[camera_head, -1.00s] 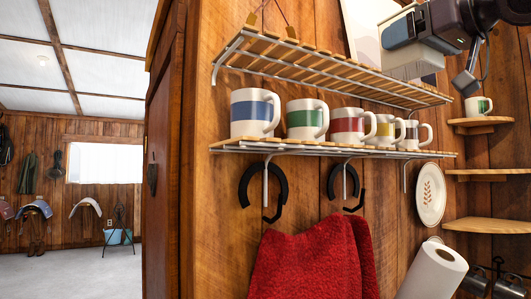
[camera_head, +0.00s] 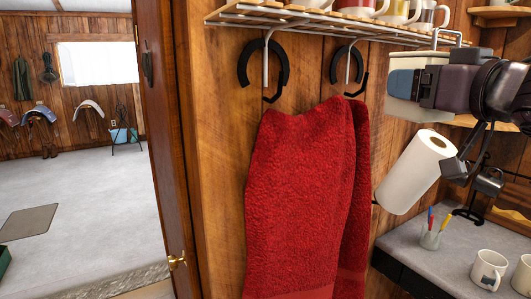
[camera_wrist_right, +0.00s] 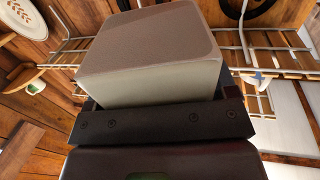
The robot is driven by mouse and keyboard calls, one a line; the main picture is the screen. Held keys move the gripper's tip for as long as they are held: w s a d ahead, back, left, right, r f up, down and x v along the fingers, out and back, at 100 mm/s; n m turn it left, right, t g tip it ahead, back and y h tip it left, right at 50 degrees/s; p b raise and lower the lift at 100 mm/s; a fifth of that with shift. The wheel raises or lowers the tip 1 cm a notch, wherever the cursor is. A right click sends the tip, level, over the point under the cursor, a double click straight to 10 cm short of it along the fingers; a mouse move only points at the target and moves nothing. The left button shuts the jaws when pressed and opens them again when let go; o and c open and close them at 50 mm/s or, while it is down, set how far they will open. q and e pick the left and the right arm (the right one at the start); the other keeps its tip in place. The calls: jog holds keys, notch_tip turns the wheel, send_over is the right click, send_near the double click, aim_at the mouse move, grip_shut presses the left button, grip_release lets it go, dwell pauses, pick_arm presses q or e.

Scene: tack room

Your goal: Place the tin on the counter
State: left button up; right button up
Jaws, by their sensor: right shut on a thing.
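The tin (camera_head: 408,116) is a pale, box-shaped thing at the right of the head view, partly covered by my right gripper. My right gripper (camera_head: 405,84) is shut on the tin and holds it in the air near the wall, above the level of the counter. In the right wrist view the tin (camera_wrist_right: 150,50) fills the upper middle, its grey-beige face showing beyond the dark gripper body. The counter (camera_head: 400,243) is grey with a dark front edge, at the lower right. My left gripper is not in view.
On the counter stand a glass with pens (camera_head: 431,238), a white mug (camera_head: 488,270) and another mug at the right edge. A paper towel roll (camera_head: 416,172) and a red towel (camera_head: 305,200) hang on the wall. A mug shelf (camera_head: 300,18) is above. The counter's front-left part looks clear.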

notch_tip(320, 180, down, 44)
jog(key=s+a+m+h, duration=0.2)
jog(key=m+h, duration=0.1)
jog(key=h, duration=0.2)
jog(key=shift+t, duration=0.4)
pick_arm(q)
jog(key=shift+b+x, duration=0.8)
jog(key=shift+b, duration=0.65)
pick_arm(e)
jog(key=shift+f, duration=1.2)
